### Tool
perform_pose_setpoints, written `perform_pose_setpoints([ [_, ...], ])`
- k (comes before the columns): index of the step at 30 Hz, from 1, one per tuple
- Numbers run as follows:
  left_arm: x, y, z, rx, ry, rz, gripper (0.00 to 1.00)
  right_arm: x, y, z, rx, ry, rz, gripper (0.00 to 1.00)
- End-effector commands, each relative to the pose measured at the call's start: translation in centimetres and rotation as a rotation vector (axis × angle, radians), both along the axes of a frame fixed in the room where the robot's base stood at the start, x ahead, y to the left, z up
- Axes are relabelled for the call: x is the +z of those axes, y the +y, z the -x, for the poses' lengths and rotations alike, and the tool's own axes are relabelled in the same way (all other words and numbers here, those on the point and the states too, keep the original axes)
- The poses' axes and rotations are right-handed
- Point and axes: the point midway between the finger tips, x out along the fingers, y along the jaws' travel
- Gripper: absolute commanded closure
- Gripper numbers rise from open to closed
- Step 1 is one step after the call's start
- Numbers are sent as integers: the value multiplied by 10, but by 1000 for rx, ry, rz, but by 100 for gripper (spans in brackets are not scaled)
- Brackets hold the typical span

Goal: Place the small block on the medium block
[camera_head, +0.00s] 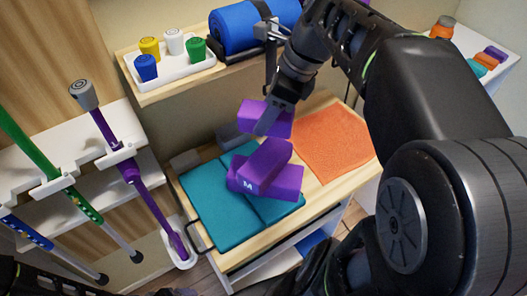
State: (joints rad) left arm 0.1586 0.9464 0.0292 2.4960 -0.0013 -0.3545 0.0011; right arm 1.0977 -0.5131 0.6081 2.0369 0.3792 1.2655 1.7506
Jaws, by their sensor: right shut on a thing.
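A purple block (252,118), which I take to be the small block, is between the fingers of my right gripper (266,122). The gripper is shut on it, and one finger crosses the block's near face. Below it in the picture lies the medium block (264,165), purple and marked "M". It lies askew on a larger purple block (286,184) on a teal mat (222,215). The held block appears above and behind the medium block; a gap between them cannot be judged. My left gripper is not in view.
An orange towel (333,143) lies right of the stack on the wooden table. Behind, a shelf holds a white tray (172,78) of coloured containers and a blue roll (240,28). My right arm covers much of the right side.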

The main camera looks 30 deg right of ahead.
Motion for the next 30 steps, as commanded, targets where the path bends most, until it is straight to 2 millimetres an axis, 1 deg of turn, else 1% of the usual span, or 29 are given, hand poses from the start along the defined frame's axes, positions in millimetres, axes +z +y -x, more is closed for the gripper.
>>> perform_pose_setpoints([
  [2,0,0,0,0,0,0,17,-2,0,0,-1,0,0,90],
  [5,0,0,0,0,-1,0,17,-13,0,0,-2,3,-3,90],
  [9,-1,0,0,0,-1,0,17,-39,0,1,-2,5,-4,90],
  [13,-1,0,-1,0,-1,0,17,-58,0,0,-1,3,-1,90],
  [16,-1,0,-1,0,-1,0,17,-63,0,0,-1,0,0,90],
  [24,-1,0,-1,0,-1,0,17,-64,0,0,0,0,0,90],
  [26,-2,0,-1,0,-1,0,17,-69,0,0,0,2,-2,90],
  [30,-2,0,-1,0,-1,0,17,-88,0,0,-1,3,-2,90],
])
